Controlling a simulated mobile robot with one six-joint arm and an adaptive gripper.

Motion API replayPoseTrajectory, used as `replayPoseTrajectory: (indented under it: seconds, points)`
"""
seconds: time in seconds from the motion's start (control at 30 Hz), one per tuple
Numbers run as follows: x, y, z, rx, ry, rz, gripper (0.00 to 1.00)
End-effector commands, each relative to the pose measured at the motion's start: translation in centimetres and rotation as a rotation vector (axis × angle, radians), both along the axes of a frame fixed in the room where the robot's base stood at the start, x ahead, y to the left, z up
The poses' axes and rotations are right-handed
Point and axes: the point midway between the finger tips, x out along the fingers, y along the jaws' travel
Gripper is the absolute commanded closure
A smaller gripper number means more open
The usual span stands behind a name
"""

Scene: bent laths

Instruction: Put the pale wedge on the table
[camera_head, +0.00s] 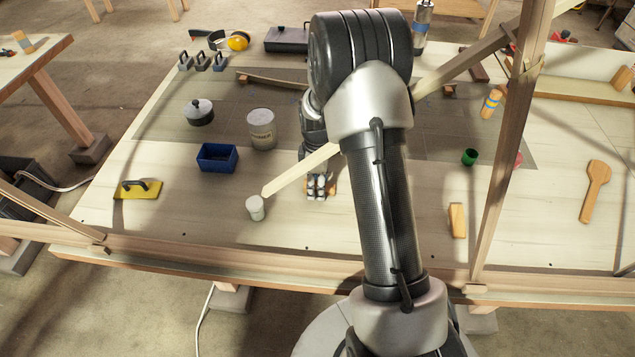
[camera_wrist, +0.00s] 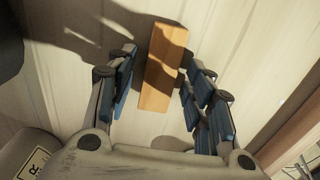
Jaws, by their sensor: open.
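A plain wooden wedge-like block (camera_wrist: 162,68) lies between the spread fingers of my gripper (camera_wrist: 160,93) in the wrist view, with light planks under it. Both fingers, with blue pads, stand apart from its sides, and a gap shows on each side. In the head view my gripper (camera_head: 320,186) is low over the middle of the table (camera_head: 180,225), and only orange-tan bits show around it, so the block is mostly hidden there. Another pale wooden wedge-like piece (camera_head: 457,220) sits on the table at the right, beyond my arm.
A white cup (camera_head: 255,208) stands close left of my gripper. A pale lath (camera_head: 300,170) slants just beside it. A blue box (camera_head: 217,157), a cream can (camera_head: 261,129) and a yellow float (camera_head: 138,189) are further left. A wooden post (camera_head: 505,160) rises at right.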

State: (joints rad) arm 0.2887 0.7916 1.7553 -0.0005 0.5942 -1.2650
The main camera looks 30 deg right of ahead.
Motion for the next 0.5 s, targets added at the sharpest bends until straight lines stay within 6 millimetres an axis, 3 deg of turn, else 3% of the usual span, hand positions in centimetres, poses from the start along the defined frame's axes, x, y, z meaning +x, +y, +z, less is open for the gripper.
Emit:
replayPoseTrajectory:
  seconds: [0.27, 0.5]
  points:
    - [0.0, 0.0, 0.5, 0.0, 0.0, 0.0, 0.52]
    - [0.1, 0.0, 4.8, -0.002, -0.005, 0.0, 0.52]
